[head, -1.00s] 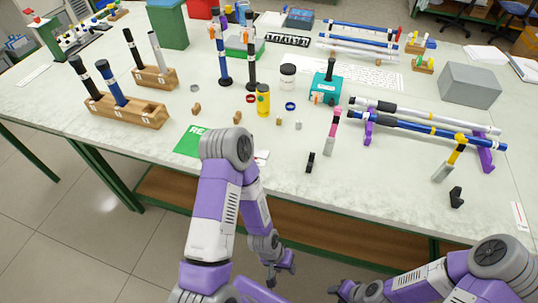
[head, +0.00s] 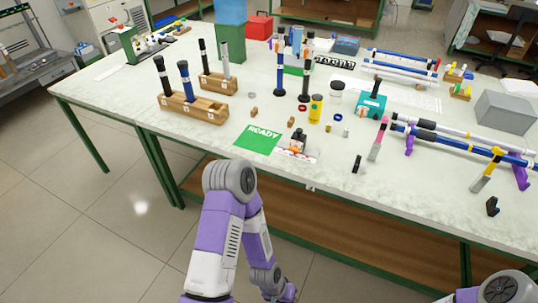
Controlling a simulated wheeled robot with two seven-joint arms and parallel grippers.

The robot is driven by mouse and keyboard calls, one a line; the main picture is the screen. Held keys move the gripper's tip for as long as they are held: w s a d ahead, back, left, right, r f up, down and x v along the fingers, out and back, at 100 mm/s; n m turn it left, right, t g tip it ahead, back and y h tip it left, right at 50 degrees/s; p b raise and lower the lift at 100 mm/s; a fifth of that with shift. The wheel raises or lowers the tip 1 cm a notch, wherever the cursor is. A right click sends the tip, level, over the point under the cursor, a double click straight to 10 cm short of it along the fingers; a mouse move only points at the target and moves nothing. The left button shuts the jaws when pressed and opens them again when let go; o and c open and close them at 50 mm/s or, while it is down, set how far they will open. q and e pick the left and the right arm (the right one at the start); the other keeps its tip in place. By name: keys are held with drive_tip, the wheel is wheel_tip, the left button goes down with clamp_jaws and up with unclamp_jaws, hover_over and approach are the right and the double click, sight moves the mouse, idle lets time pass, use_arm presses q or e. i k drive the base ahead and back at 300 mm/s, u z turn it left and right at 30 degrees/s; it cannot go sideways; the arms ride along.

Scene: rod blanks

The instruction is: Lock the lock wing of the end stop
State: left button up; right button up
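I cannot say for sure which item is the end stop. A small dark and white device with orange parts (head: 297,144) stands on a white sheet at the table's front edge, beside the green READY card (head: 259,138). A teal block (head: 371,104) with a black handle and an orange part stands farther right. Wing positions are too small to read. My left gripper (head: 286,293) hangs low in front of the table, away from both, partly cut off by the bottom edge. Only part of my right arm shows at bottom right; its gripper is out of view.
Wooden racks (head: 194,107) with upright rods stand at left. A yellow cylinder (head: 316,108) and small rings lie mid-table. Long rods rest on purple stands (head: 409,145) at right, near a grey box (head: 505,112). Floor is clear at left.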

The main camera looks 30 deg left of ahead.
sight(295, 149)
drive_tip(key=u, duration=0.75)
drive_tip(key=i, duration=0.45)
